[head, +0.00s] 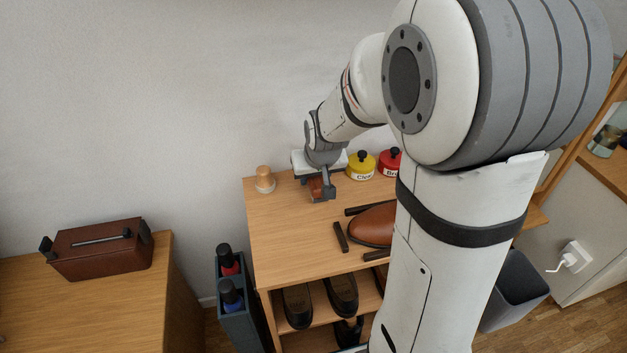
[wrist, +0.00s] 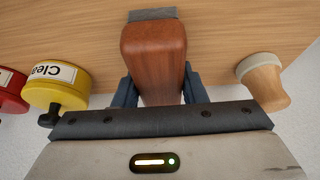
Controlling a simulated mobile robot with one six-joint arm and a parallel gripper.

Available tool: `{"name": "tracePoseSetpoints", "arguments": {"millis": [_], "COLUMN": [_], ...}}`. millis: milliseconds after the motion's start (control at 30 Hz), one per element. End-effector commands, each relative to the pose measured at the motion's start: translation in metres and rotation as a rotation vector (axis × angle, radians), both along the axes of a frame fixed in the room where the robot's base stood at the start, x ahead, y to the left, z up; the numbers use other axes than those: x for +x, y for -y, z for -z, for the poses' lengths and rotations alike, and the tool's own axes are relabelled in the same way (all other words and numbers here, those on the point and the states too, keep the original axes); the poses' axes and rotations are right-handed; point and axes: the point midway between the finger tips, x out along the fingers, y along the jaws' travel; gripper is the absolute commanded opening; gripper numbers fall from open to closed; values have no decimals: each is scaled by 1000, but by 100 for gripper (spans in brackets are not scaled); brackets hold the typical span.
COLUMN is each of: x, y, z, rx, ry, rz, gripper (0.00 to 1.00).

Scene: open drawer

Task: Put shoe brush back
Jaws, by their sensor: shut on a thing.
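The shoe brush (wrist: 153,52), a reddish-brown wooden block with a grey edge at its far end, is between the fingers of my gripper (wrist: 152,92). In the head view the brush (head: 316,188) shows small and partly hidden under my gripper (head: 322,184), at the back of the wooden shelf top (head: 285,225). My gripper is shut on it. I cannot tell whether the brush touches the top.
A pale wooden knob-like piece (head: 264,180) stands left of my gripper. Yellow (head: 361,165) and red (head: 390,162) tins stand right. A brown shoe (head: 374,224) lies among dark strips in front. A brown box (head: 101,249) sits on the left cabinet.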

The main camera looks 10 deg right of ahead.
Motion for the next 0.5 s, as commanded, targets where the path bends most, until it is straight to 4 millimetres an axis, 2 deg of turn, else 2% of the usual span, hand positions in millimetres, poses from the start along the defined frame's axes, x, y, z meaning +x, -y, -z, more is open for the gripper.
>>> {"name": "tracePoseSetpoints", "arguments": {"millis": [200, 500], "x": [0, 0], "y": [0, 0], "z": [-1, 10], "rx": [0, 0], "ry": [1, -1], "rz": [-1, -1], "gripper": [9, 9]}}
